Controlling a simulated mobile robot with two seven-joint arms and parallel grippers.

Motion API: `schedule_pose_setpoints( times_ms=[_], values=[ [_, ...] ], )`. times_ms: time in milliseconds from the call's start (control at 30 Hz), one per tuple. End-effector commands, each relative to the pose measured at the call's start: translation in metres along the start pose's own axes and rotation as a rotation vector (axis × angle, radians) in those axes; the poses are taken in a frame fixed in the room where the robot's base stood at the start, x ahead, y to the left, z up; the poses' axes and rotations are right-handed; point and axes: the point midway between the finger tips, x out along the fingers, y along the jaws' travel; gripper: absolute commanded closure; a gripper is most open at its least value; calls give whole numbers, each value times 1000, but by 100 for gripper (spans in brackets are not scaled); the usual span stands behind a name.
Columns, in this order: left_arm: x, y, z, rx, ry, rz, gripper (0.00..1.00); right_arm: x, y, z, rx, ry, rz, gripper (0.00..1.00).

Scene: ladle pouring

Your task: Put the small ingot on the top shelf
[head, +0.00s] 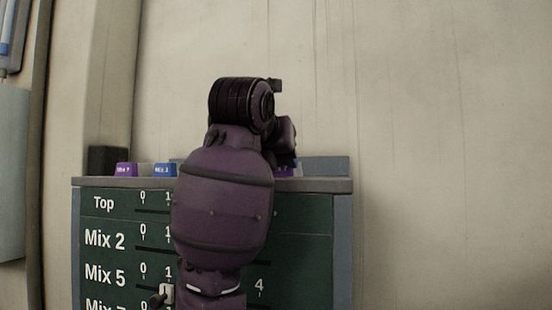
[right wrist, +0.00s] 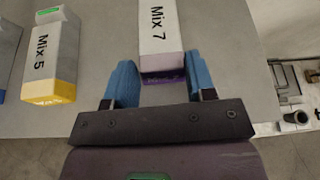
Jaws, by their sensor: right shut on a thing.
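A pale block with a purple end, labelled Mix 7 (right wrist: 160,35), stands between the blue fingers of my right gripper (right wrist: 160,64) in the right wrist view. The gripper is shut on its purple end. In the head view a bit of a purple block (head: 287,171) shows on the top ledge (head: 325,184) of a green cabinet, just right of my right arm, which hides the fingers. I cannot tell how the block's size compares with the others. My left gripper is not in view.
A purple block (head: 126,170) and a blue block (head: 165,170) sit on the ledge at left, near a dark box (head: 108,160). A yellow-ended Mix 5 block (right wrist: 48,75) lies left of my gripper. The green cabinet front (head: 305,235) carries labelled rows, Top uppermost. Metal parts (right wrist: 296,118) show at right.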

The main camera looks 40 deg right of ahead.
Motion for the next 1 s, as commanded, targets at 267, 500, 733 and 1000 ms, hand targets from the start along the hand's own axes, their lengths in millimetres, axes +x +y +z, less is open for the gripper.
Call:
schedule_pose_setpoints(
  times_ms=[267, 500, 733, 1000],
  values=[
    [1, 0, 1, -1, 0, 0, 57, 1, 0, -1, 0, 1, 0, 24],
    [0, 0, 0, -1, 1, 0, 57, 1, 0, -1, 0, 0, 0, 24],
    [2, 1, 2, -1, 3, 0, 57, -15, 0, 0, 0, -2, 3, 24],
    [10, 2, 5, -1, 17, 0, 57, -66, 1, -1, 1, -2, 5, 24]
  ],
)
